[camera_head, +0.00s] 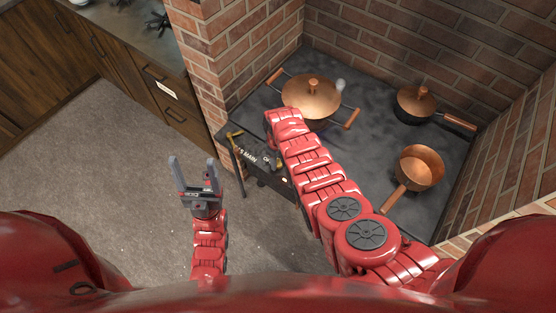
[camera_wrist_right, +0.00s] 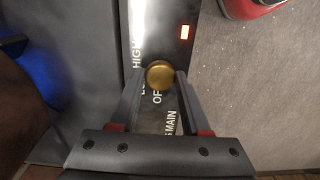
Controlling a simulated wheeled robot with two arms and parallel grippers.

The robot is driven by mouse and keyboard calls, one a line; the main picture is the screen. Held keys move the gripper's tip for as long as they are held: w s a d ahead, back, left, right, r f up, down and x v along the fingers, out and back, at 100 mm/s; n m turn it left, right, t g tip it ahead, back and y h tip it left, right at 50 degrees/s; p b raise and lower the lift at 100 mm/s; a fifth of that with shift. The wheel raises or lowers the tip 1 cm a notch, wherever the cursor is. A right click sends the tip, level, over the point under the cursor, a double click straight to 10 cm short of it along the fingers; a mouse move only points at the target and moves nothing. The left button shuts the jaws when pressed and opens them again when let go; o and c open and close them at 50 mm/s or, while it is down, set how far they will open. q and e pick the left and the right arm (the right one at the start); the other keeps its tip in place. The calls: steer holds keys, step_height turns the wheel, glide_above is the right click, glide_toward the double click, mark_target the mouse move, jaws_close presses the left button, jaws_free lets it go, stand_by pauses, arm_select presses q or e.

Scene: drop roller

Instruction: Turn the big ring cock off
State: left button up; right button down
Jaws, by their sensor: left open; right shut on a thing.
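A round brass knob (camera_wrist_right: 160,75) sits on the dark front panel (camera_wrist_right: 205,40) of the stove in the right wrist view. The lettering HIGH and parts of other words, one ending in "S MAIN", run beside it. My right gripper (camera_wrist_right: 160,78) is shut on this knob, one finger on each side. A small red light (camera_wrist_right: 185,32) glows further along the panel. In the head view my right arm and hand hide the knob. My left gripper (camera_head: 192,162) is open and empty above the floor, left of the stove and apart from it.
A lidded copper pot (camera_head: 312,92) stands on the stovetop (camera_head: 360,80), with a dark lidded pan (camera_head: 418,104) and an open copper saucepan (camera_head: 420,165). A blue glow (camera_wrist_right: 38,65) shows in the right wrist view. Brick walls (camera_head: 400,25) enclose the stove. The floor (camera_head: 110,170) at left is clear.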

steer(key=n+b, duration=0.1)
steer(key=n, duration=0.1)
steer(key=shift+f+n, duration=0.15)
steer(key=shift+n, duration=0.25)
steer(key=n+b, duration=0.2)
steer(key=shift+n, duration=0.3)
steer(key=shift+n+b, duration=0.3)
steer(key=shift+n, duration=0.5)
steer(key=shift+n+b, duration=0.35)
steer(key=shift+n, duration=0.65)
steer(key=shift+c, duration=1.9)
jaws_free()
steer(key=shift+r, duration=0.3)
